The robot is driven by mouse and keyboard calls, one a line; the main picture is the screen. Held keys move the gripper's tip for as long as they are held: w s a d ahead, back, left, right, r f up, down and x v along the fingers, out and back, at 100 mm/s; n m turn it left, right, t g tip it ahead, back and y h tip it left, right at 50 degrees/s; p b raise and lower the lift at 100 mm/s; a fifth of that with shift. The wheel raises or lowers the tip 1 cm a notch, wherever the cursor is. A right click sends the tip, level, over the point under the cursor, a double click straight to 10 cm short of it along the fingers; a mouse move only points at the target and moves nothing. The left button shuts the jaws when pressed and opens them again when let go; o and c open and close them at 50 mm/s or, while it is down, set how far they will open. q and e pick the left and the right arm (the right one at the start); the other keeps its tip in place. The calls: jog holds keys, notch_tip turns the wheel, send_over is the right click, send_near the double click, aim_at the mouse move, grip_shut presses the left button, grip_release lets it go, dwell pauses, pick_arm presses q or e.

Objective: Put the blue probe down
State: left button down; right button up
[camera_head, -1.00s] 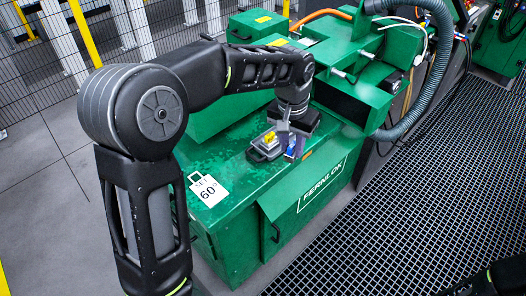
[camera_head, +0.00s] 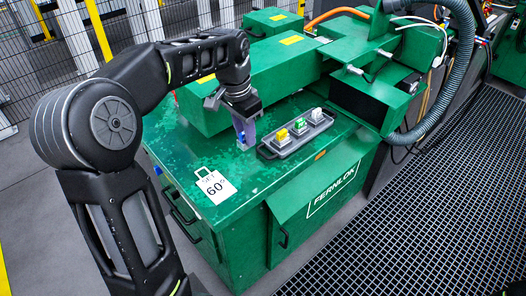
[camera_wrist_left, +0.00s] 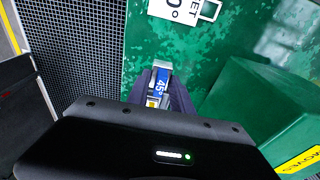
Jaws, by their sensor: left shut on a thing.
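My left gripper (camera_head: 244,128) is shut on the blue probe (camera_wrist_left: 161,82), which is marked 45°. In the head view a bit of its blue shows between the fingers. Gripper and probe are over the green cabinet top, left of the dark tray (camera_head: 270,153) and beyond the white card (camera_head: 214,186). I cannot tell whether the probe touches the surface. The tray holds a yellow probe (camera_head: 281,137), a green probe (camera_head: 299,126) and a white-grey probe (camera_head: 316,116). My right gripper is not in view.
The card reads "SET 60°" and lies flat on the green cabinet (camera_head: 255,185). A green machine block (camera_head: 365,100) and a grey hose (camera_head: 462,50) stand behind and right of the tray. Bare worn green surface lies between card and tray.

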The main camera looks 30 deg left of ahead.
aim_at(242, 134)
pick_arm(q)
notch_tip(242, 134, down, 5)
jog(key=shift+f, duration=0.1)
jog(key=shift+f+p, duration=0.35)
jog(key=shift+f, duration=1.5)
jog(key=shift+f, duration=0.25)
jog(key=c, duration=1.1)
grip_release()
jog(key=shift+r, duration=0.2)
jog(key=r, duration=0.4)
jog(key=s+r, duration=0.1)
jog(key=r, duration=0.3)
jog(key=r+b, duration=0.1)
jog(key=r, duration=0.3)
jog(key=shift+s+a, duration=0.2)
jog(key=shift+s, duration=0.05)
